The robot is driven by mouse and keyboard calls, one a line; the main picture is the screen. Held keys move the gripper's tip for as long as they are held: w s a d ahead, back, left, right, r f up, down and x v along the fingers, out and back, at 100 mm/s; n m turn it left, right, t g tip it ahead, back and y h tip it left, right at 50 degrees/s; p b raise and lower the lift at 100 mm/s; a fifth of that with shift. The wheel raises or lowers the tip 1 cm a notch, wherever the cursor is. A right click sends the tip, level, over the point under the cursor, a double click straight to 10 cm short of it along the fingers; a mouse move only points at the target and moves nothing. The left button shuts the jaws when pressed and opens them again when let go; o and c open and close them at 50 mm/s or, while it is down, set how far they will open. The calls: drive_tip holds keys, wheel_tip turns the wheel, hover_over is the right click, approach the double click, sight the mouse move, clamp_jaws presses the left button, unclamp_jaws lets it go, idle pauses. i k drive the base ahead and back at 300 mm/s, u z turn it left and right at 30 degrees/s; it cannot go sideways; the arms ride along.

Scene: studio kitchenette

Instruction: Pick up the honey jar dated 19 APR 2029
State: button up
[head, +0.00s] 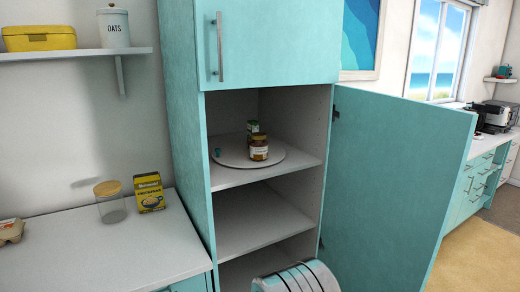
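A small jar (259,149) with a light lid, amber contents and a pale label stands upright on a round grey turntable (233,158) on the upper open shelf of the teal cupboard. It looks like a honey jar, but its date is too small to read. Another small item with a green and white top (253,127) stands behind it, partly hidden by it. My gripper's fingers are not in view. A rounded teal and white part with dark bands, likely my own arm, shows at the bottom edge, below and in front of the shelves.
The cupboard door (395,175) stands wide open to the right. A small teal knob (217,152) sits at the turntable's left edge. The lower shelf (262,222) looks empty. A glass jar (110,203) and a yellow box (149,193) stand on the left counter (120,250).

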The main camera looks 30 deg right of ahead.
sight(258, 145)
drive_tip(key=u, duration=0.3)
drive_tip(key=i, duration=1)
drive_tip(key=u, duration=0.05)
